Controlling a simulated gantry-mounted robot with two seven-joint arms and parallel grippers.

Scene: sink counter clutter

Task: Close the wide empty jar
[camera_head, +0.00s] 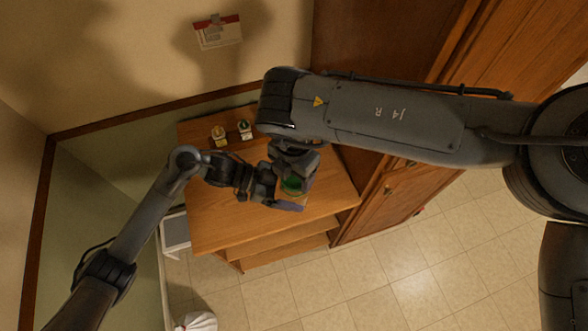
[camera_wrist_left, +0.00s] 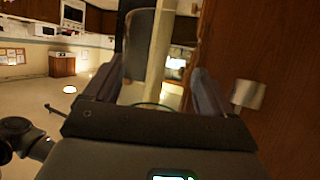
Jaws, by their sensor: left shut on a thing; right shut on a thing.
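The wide jar is mostly hidden between my two grippers above the wooden top; a green round part, seemingly its lid (camera_head: 291,185), shows there. My left gripper (camera_head: 284,194) comes in from the left and is shut on the jar. In the left wrist view a pale, see-through jar body (camera_wrist_left: 155,90) stands between the left gripper's fingers (camera_wrist_left: 158,92). My right gripper (camera_head: 297,174) is over the same spot from above and is shut, seemingly on the green lid. Whether lid and jar rim touch cannot be told.
Two small jars, one with a yellow-orange top (camera_head: 219,135) and one with a green top (camera_head: 244,129), stand at the back of the wooden unit (camera_head: 222,215). Its front left top is clear. A tall wooden cabinet (camera_head: 385,205) stands at the right.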

